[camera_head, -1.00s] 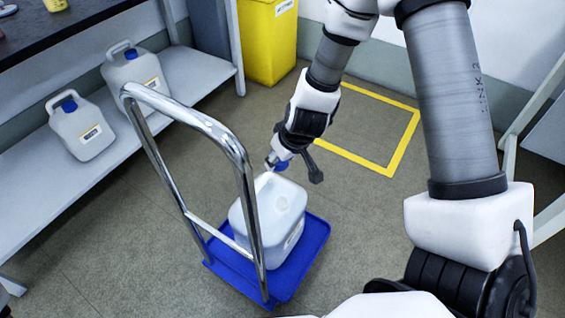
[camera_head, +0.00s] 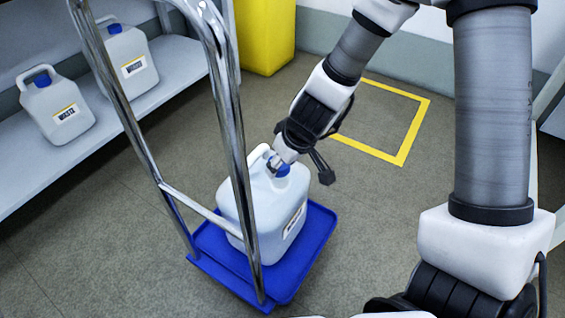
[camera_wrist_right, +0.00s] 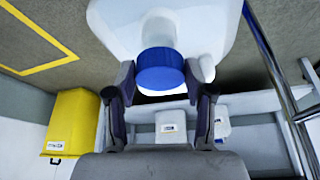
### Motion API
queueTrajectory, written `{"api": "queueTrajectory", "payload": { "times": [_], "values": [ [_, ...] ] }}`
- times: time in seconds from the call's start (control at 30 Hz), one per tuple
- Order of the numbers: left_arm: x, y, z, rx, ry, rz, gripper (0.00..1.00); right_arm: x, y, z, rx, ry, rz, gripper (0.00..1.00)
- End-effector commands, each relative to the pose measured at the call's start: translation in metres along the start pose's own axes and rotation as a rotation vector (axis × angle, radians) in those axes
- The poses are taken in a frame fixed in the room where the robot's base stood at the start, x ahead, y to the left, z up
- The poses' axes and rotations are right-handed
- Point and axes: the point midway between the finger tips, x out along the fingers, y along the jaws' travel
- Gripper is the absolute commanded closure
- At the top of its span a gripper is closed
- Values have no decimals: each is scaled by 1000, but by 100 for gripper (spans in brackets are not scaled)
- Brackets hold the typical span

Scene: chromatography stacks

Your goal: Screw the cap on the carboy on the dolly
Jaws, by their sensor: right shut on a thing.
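The carboy (camera_head: 262,205) is a pale, boxy jug with a handle, upright on the blue dolly (camera_head: 309,248). It also shows at the top of the right wrist view (camera_wrist_right: 205,25). The blue cap (camera_head: 283,171) is at the carboy's neck; in the right wrist view the cap (camera_wrist_right: 160,72) lines up with the white neck. I cannot tell whether its threads are engaged. My right gripper (camera_head: 276,163) is shut on the cap, with a finger on each side of it in the wrist view (camera_wrist_right: 167,78). My left gripper is not in view.
The dolly's chrome push handle (camera_head: 237,120) rises left of the carboy, close to my right gripper. Two capped waste carboys (camera_head: 126,62) (camera_head: 60,112) stand on a low shelf (camera_head: 168,88). A yellow bin (camera_head: 266,35) is behind. Floor right of the dolly is clear.

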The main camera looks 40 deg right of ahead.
Motion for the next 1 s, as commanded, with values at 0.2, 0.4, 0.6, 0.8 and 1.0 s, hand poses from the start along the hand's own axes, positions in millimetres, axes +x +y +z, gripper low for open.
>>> {"api": "queueTrajectory", "payload": {
  "times": [0.2,0.4,0.6,0.8,1.0],
  "values": [
    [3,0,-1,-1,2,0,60,2,0,1,1,0,0,69],
    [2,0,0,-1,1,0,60,2,0,1,0,0,1,69],
    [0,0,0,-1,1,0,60,1,0,5,0,0,1,69],
    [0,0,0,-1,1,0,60,1,0,5,1,0,1,69],
    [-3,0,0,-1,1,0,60,0,0,5,0,-1,0,69]
  ]
}}
